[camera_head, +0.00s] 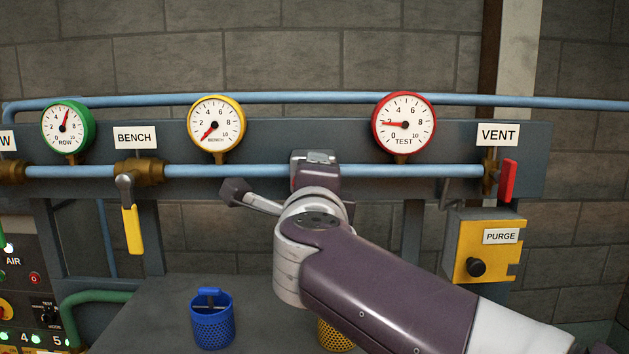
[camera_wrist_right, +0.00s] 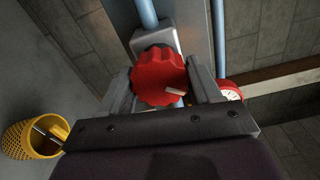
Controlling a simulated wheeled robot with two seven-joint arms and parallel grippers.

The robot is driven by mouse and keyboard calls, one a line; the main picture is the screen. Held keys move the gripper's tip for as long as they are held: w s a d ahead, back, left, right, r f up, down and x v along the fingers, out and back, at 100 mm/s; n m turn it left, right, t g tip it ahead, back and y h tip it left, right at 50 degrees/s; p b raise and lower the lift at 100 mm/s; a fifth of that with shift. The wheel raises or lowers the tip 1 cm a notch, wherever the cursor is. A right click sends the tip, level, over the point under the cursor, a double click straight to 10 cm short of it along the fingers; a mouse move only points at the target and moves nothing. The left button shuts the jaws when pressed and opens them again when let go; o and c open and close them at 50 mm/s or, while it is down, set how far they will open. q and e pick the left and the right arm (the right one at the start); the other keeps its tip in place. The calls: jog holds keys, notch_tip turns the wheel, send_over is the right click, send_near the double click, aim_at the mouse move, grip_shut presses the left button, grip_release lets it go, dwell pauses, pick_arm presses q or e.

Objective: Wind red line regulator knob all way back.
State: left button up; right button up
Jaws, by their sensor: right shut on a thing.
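The red regulator knob (camera_wrist_right: 158,72) is a ridged red wheel with a pale mark on its face, on a grey body in front of the blue pipe. My right gripper (camera_wrist_right: 162,88) is shut on it, one finger on each side. In the head view my right arm (camera_head: 390,280) reaches up to the pipe and hides the knob and fingertips. The red-rimmed TEST gauge (camera_head: 404,123) above right of the hand has its needle near 2. It also shows partly in the wrist view (camera_wrist_right: 230,91). My left gripper is not in view.
A yellow-rimmed BENCH gauge (camera_head: 216,124) and green-rimmed ROW gauge (camera_head: 67,127) stand left. A yellow-handled valve (camera_head: 132,227), red vent lever (camera_head: 508,181) and yellow purge box (camera_head: 485,258) flank the hand. A blue basket (camera_head: 212,323) and yellow basket (camera_head: 335,338) stand below.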

jog(key=n, duration=0.2)
jog(key=f+n, duration=0.1)
jog(key=n, duration=0.1)
jog(key=shift+a+n, duration=0.15)
jog(key=shift+n, duration=0.15)
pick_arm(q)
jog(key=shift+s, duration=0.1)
pick_arm(e)
jog(key=shift+n, duration=2)
jog(key=o, duration=0.9)
jog(key=shift+s, duration=0.1)
jog(key=shift+o, duration=0.5)
jog(key=shift+s+r, duration=0.25)
jog(key=shift+r, duration=0.05)
pick_arm(q)
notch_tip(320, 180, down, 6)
jog(key=b, duration=0.5)
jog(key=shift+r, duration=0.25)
pick_arm(e)
jog(key=s, duration=1.2)
jog(key=shift+s, duration=0.3)
